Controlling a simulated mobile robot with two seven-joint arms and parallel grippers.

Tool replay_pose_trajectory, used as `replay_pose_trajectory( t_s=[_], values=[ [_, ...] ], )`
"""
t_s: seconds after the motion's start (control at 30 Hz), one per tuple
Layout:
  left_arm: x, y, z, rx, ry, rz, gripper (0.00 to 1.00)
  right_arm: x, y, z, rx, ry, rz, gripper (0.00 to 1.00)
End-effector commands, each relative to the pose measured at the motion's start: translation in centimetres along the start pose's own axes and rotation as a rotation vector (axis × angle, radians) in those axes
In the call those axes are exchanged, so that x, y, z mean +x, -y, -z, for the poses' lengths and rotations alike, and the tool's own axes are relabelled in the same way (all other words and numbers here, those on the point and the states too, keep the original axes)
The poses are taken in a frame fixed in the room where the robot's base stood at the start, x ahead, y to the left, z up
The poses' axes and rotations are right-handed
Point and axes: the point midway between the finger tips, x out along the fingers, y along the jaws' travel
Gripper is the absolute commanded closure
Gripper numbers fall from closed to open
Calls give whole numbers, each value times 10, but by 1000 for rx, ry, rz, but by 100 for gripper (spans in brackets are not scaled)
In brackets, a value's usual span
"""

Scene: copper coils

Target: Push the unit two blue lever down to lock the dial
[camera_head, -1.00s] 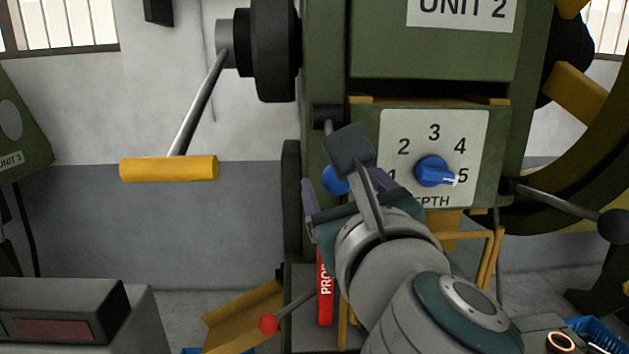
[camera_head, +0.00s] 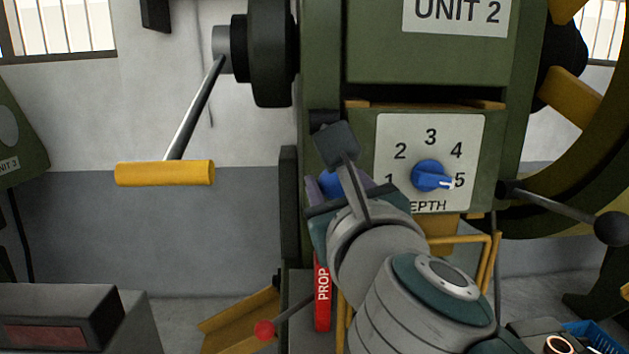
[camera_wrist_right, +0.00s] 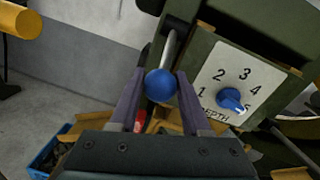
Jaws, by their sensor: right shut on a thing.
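The unit two machine (camera_head: 430,60) is green and fills the middle of the head view. Its blue lever knob (camera_head: 331,184) is partly hidden behind my right gripper (camera_head: 340,188). In the right wrist view the round blue knob (camera_wrist_right: 160,85) sits between the two purple fingers of my right gripper (camera_wrist_right: 158,92), which is shut on it. A grey rod runs up from the knob to the machine. The blue dial (camera_head: 429,176) sits on the white depth plate (camera_head: 463,133), its pointer at 5. My left gripper is not in view.
A yellow-handled crank (camera_head: 165,173) hangs left of the machine. A red prop bar (camera_head: 322,295) and a red-knobbed lever (camera_head: 265,329) are below. A black-knobbed lever (camera_head: 611,228) sticks out at right. A grey box (camera_head: 65,315) stands at lower left.

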Motion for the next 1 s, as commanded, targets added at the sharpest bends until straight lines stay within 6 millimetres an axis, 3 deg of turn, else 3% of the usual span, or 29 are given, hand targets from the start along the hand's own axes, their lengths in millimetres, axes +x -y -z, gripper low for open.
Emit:
replay_pose_trajectory(
  t_s=[0.17,1.0],
  values=[
    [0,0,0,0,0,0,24,0,0,0,-1,0,0,100],
    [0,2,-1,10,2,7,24,0,0,0,-1,0,0,100]
  ],
)
